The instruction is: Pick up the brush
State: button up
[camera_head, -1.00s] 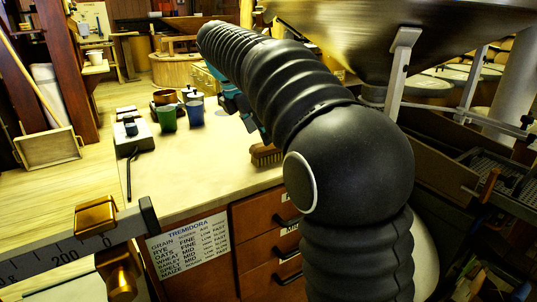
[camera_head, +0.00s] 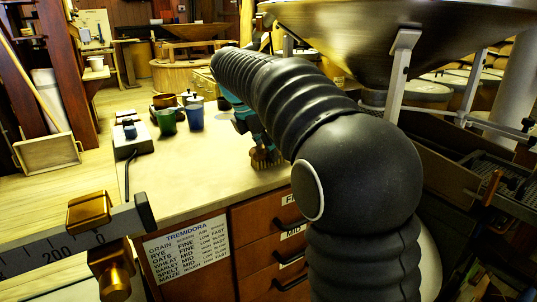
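The brush (camera_head: 266,158), with tan bristles, is on the pale countertop (camera_head: 185,190) near its front right edge, above the drawers. Its upper part is hidden behind my gripper and arm. My gripper (camera_head: 262,145), with teal parts, is lowered right over the brush, its fingertips at or very near it. My black ribbed arm hides much of the gripper, so I cannot tell whether the fingers are touching the brush or closed on it.
A green cup (camera_head: 167,121), a blue cup (camera_head: 195,115) and a scale-like device (camera_head: 131,137) stand farther back left on the counter. A large metal hopper (camera_head: 385,40) hangs at upper right. A brass-weighted beam (camera_head: 75,250) crosses lower left. The front middle counter is clear.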

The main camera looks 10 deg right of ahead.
jog(key=shift+r, duration=0.1)
grip_shut()
notch_tip(320, 180, up, 4)
jog(key=shift+r+p, duration=0.15)
jog(key=shift+p, duration=0.65)
jog(key=s+d+r+p, duration=0.1)
jog(key=s+d+r, duration=0.1)
jog(key=d+r, duration=0.4)
jog(key=d, duration=0.5)
jog(key=shift+s+d+r, duration=0.2)
jog(key=shift+s+r, duration=0.05)
jog(key=o, duration=0.5)
grip_release()
jog(key=c, duration=0.3)
jog(key=shift+s, duration=0.1)
